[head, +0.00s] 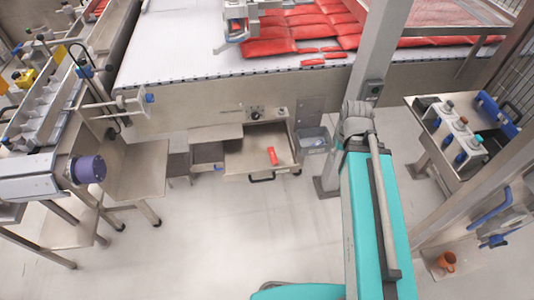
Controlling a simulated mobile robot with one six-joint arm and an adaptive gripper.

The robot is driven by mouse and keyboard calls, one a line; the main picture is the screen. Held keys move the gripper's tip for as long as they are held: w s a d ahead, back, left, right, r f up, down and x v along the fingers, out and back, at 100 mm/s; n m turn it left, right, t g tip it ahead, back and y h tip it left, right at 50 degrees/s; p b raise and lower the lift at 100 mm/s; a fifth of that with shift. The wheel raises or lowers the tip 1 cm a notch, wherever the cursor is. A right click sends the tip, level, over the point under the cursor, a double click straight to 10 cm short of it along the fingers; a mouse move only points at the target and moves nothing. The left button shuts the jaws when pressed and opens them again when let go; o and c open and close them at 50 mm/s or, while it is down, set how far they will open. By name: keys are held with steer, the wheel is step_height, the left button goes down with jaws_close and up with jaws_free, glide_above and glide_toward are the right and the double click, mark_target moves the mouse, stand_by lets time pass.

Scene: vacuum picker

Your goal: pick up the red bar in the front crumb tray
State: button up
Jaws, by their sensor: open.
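The red bar (272,156) is small and lies in the right part of an open metal crumb tray (243,160), seen in the head view. The tray is pulled out from under the conveyor and has a dark handle on its front edge. The bar lies apart from the tray walls. My teal arm (362,215) reaches up the picture to the right of the tray, with a grey joint at its far end. My gripper cannot be made out in this view.
A grey upright post (375,70) stands just beyond my arm. A grey bin (315,138) is right of the tray. Red packs (265,47) and loose red bars (312,62) lie on the white conveyor (190,50). A side table (430,110) stands right; the floor in front is clear.

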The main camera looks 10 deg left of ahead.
steer(key=shift+w, duration=0.2)
steer(key=shift+d, duration=0.1)
steer(key=o, duration=0.3)
steer(key=shift+w, duration=0.15)
steer(key=shift+o, duration=0.5)
steer(key=shift+w+f, duration=0.15)
steer(key=shift+f, duration=0.05)
steer(key=w+a+f+n+t+b, duration=0.1)
steer(key=w+a+f+n+b, duration=0.2)
steer(key=w+a+f+b, duration=1.9)
steer(key=shift+w+a+n+t+y+b, duration=0.3)
steer(key=shift+w+a+n+t, duration=0.1)
steer(key=shift+w+a, duration=0.25)
steer(key=shift+f, duration=0.1)
steer(key=b, duration=0.9)
glide_above(272, 156)
step_height(272, 156, down, 8)
steer(key=shift+f, duration=0.1)
